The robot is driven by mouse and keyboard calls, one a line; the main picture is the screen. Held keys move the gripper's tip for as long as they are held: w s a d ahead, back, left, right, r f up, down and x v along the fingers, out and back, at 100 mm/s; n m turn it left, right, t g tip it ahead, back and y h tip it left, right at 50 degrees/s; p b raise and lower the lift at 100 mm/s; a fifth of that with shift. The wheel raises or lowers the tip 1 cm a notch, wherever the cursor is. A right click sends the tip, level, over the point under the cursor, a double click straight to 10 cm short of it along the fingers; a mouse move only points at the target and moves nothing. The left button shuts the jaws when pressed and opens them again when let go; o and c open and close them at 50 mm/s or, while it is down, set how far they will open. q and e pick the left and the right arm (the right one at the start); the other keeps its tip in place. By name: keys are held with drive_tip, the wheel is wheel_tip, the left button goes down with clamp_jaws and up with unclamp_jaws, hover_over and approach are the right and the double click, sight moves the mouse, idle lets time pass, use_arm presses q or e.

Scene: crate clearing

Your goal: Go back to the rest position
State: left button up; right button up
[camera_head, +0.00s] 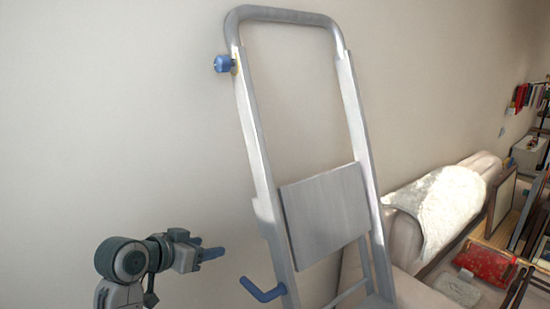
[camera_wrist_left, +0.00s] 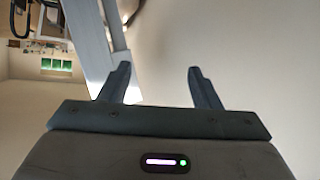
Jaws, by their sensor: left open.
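My left gripper (camera_head: 212,254) is at the lower left of the head view, in front of the pale wall. Its jaws are apart and empty, with a clear gap between the two fingers in the left wrist view (camera_wrist_left: 160,85). It points to the right, toward a grey metal ladder (camera_head: 255,140), with a visible gap in the head view. In the left wrist view a rail of the ladder (camera_wrist_left: 85,45) shows behind the left finger. My right gripper is in neither view.
The ladder has a blue knob (camera_head: 222,64) high on its left rail and a blue hook-like handle (camera_head: 262,290) low down. A sofa with a white fleece (camera_head: 445,205) stands behind at right. A red patterned item (camera_head: 487,264), frames and shelves crowd the right edge. Wall (camera_head: 110,110) space at left is bare.

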use_arm(q)
drive_tip(key=s+a+f+n+g+y, duration=0.1)
drive_tip(key=s+a+f, duration=0.1)
drive_tip(key=s+f, duration=0.35)
drive_tip(key=s+a+f+n+g+y, duration=0.1)
drive_tip(key=s+f+y, duration=0.15)
drive_tip(key=f, duration=0.55)
drive_tip(key=s+a+f+n+g+y, duration=0.1)
drive_tip(key=s+a+f+g, duration=0.15)
drive_tip(key=s+f, duration=0.45)
drive_tip(key=s+a+f+n+g+y, duration=0.1)
drive_tip(key=s+a+f+y, duration=0.15)
drive_tip(key=s, duration=0.85)
drive_tip(key=s+a+f+n+g+y, duration=0.1)
drive_tip(key=s+a+f, duration=0.2)
drive_tip(key=s+f, duration=0.5)
wheel_tip(320, 180, down, 29)
drive_tip(key=s+a+g, duration=0.2)
drive_tip(key=a, duration=0.1)
drive_tip(key=s+f, duration=1.8)
drive_tip(key=shift+s+a+f+n+g, duration=0.15)
drive_tip(key=shift+a+f+n+g, duration=0.15)
drive_tip(key=shift+a+g, duration=0.1)
